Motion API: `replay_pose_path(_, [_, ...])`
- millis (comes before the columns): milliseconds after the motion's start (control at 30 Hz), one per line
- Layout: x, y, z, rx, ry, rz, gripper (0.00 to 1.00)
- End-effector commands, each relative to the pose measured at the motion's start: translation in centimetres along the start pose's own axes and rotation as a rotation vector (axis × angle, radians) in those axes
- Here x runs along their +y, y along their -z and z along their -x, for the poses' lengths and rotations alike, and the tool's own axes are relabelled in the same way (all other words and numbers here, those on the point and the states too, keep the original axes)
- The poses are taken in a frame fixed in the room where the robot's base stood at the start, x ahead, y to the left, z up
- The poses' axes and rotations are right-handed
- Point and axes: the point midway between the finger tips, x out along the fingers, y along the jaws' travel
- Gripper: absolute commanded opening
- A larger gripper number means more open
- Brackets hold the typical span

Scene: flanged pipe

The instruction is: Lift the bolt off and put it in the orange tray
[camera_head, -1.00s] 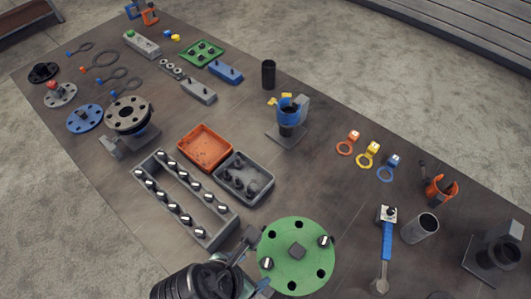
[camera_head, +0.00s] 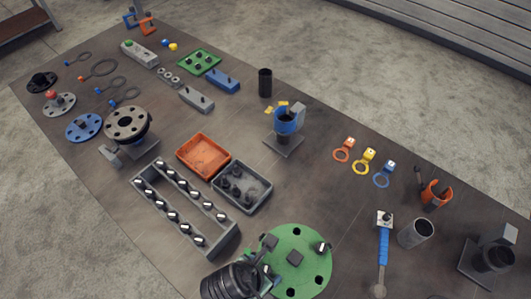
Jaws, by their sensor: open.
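The orange tray (camera_head: 224,164) sits in the middle of the table and looks empty.
A grey bin (camera_head: 268,190) with dark parts adjoins the orange tray. A long grey rack (camera_head: 222,242) with several bolts lies to its left. A blue-handled wrench (camera_head: 384,248) and a grey cylinder (camera_head: 416,232) are right of the flange. Bare table lies between the bin and the coloured rings.

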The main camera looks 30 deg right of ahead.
Motion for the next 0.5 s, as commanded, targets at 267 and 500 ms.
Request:
replay_pose_path(267, [0.02, 0.01, 0.05, 0.0, 0.0, 0.0, 0.34])
replay_pose_path(500, [0.02, 0.01, 0.06, 0.0, 0.0, 0.0, 0.0])
